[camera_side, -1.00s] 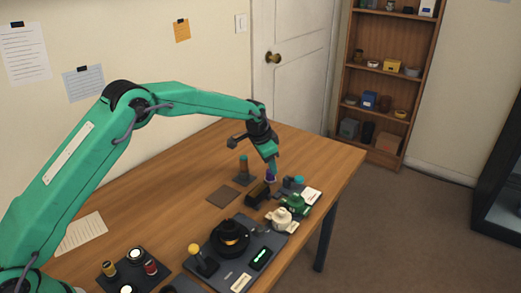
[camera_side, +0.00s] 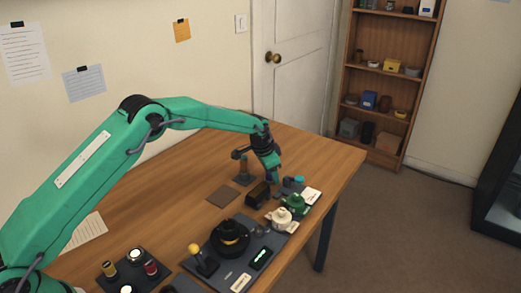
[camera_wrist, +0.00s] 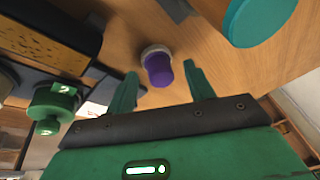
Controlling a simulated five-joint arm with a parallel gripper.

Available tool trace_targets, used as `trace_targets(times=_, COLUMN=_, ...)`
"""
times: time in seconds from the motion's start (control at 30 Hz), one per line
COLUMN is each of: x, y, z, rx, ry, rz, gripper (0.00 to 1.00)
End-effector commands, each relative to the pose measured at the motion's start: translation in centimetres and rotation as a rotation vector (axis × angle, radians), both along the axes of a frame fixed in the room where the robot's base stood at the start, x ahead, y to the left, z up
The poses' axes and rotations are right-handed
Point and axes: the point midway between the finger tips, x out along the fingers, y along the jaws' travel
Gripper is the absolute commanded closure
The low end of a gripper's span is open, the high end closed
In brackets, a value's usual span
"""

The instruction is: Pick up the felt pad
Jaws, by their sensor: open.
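A small purple cylinder with a pale rim at its base (camera_wrist: 158,68) stands on the wooden table; it looks like the felt pad, though I cannot be sure. My gripper (camera_wrist: 161,78) is open, with its green fingers on either side of the cylinder in the wrist view. Clear gaps show on both sides, and nothing is held. In the side view, my gripper (camera_side: 271,175) points down near the far right part of the table. The cylinder is mostly hidden there behind the fingers.
A black box (camera_side: 258,194) stands close in front of my gripper. A green part (camera_side: 295,203) and a white part (camera_side: 281,217) lie nearer the front. A teal round top (camera_wrist: 260,18) is close in the wrist view. A flat brown square (camera_side: 223,196) lies to the left.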

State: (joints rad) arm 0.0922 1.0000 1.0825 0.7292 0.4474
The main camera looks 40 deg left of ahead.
Motion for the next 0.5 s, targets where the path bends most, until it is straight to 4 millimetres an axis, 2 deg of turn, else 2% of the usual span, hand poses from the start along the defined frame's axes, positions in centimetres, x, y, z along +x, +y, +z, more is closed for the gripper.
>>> trace_targets(times=0.13, x=-0.01, y=0.00, z=0.02, rx=0.000, ry=0.000, rz=0.000, gripper=0.49)
trace_targets(times=0.37, x=-0.02, y=0.00, z=0.01, rx=0.000, ry=0.000, rz=0.000, gripper=0.94)
trace_targets(times=0.5, x=-0.02, y=0.00, z=0.01, rx=0.000, ry=0.000, rz=0.000, gripper=0.94)
